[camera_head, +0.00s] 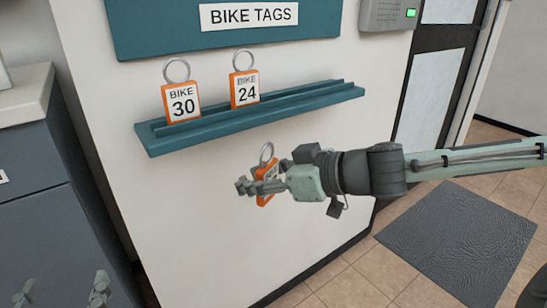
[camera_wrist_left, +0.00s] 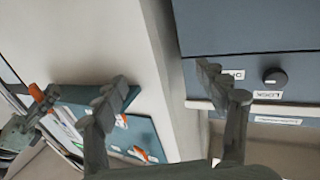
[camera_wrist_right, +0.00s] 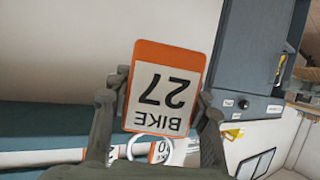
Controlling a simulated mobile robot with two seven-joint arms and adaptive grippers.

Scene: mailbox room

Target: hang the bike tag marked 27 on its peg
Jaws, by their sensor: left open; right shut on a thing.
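The orange-framed bike tag marked 27 (camera_wrist_right: 163,88) is between the fingers of my right gripper (camera_wrist_right: 160,98), upside down in the right wrist view. In the head view my right gripper (camera_head: 262,188) is shut on it, in front of the wall and below the teal ledge (camera_head: 240,123). The tag's ring (camera_head: 267,153) points up. My left gripper (camera_head: 60,291) is open and empty at the bottom left, and its fingers (camera_wrist_left: 168,100) show apart in its wrist view. No peg shows in the head view.
Tags 30 (camera_head: 181,102) and 24 (camera_head: 245,88) stand on the ledge, whose right part is bare. A teal board (camera_head: 160,28) with a BIKE TAGS sign (camera_head: 249,15) is above. A grey cabinet (camera_head: 40,190) stands left. A dark mat (camera_head: 455,240) lies right.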

